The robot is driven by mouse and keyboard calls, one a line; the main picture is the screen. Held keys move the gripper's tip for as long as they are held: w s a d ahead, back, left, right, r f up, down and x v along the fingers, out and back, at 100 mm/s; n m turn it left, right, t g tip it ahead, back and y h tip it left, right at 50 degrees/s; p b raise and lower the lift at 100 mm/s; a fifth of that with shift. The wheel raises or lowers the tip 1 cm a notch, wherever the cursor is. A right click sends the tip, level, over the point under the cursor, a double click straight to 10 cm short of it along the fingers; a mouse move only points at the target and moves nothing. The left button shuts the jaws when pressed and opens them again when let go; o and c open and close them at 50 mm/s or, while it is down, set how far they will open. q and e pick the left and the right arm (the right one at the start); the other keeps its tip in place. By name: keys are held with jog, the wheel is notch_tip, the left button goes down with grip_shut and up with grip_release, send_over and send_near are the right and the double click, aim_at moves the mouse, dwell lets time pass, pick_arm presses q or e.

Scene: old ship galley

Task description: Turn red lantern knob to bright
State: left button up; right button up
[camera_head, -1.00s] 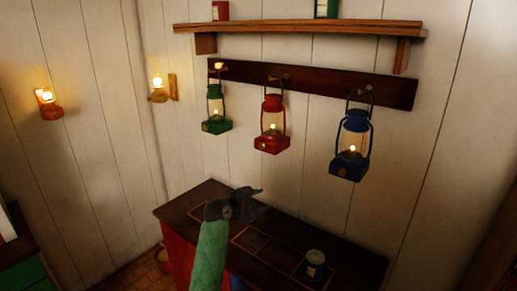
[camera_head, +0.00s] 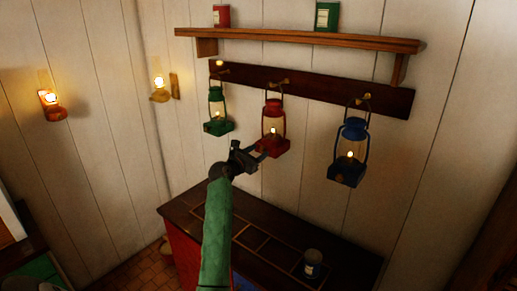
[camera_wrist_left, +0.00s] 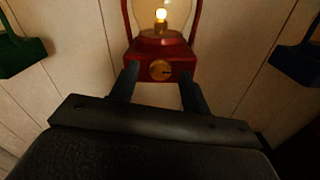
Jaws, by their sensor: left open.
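The red lantern (camera_head: 273,121) hangs from a hook on the dark wall board, with a small flame lit inside its glass. In the left wrist view the red lantern's base (camera_wrist_left: 152,51) shows, with a round brass knob (camera_wrist_left: 160,70) on its front. My left gripper (camera_head: 262,152) is open just in front of the lantern's base. In the left wrist view its two fingers (camera_wrist_left: 157,85) stand on either side of the knob, a little below it, apparently not touching it. My right gripper is in neither view.
A green lantern (camera_head: 216,110) hangs to the left and a blue lantern (camera_head: 350,150) to the right, both lit. A shelf (camera_head: 300,38) is above. A cabinet (camera_head: 330,250) with a dark can (camera_head: 312,264) stands below. Wall lamps glow at left.

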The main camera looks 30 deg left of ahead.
pick_arm(q)
jog(key=shift+w, duration=0.5)
jog(key=c, duration=1)
jog(key=shift+f+m, duration=0.1)
jog(key=shift+m, duration=0.2)
